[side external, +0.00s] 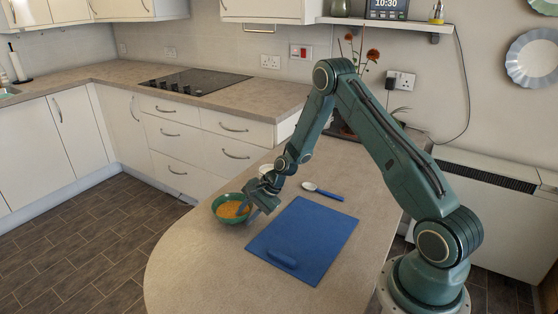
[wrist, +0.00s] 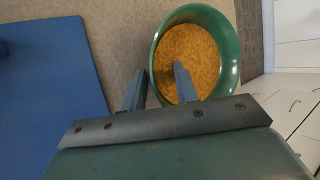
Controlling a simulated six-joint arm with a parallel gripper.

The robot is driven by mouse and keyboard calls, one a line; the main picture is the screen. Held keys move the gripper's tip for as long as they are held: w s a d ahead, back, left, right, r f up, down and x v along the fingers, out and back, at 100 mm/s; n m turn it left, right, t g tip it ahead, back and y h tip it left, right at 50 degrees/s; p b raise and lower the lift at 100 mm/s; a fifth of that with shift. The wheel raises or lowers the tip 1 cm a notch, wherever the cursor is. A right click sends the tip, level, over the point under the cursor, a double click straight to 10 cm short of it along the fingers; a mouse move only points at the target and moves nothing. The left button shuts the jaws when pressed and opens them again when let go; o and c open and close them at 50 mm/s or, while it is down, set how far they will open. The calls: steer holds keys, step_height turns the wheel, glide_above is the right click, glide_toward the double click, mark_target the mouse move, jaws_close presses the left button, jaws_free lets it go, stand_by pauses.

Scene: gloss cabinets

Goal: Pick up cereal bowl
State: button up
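The cereal bowl (side external: 219,213) is green, upright on the left part of the beige counter and filled with orange-brown cereal. In the wrist view the bowl (wrist: 231,55) is at the upper right. My gripper (side external: 258,205) is at the bowl's right side in the side view, pointing down. In the wrist view my gripper (wrist: 159,83) is open, with one finger outside the bowl and the other inside its rim over the cereal. The rim lies between the fingers with gaps showing. Whether the inner finger touches the cereal is unclear.
A blue board (side external: 318,233) with a raised handle lies right of the bowl. A spoon (side external: 322,191) with a blue handle lies behind it. A white dish (side external: 267,171) is partly hidden behind my gripper. The counter's left edge is close to the bowl. Its front is clear.

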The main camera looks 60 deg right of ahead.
jaws_close()
steer(key=shift+r, duration=0.15)
step_height(320, 180, up, 20)
stand_by(1.0)
stand_by(0.4)
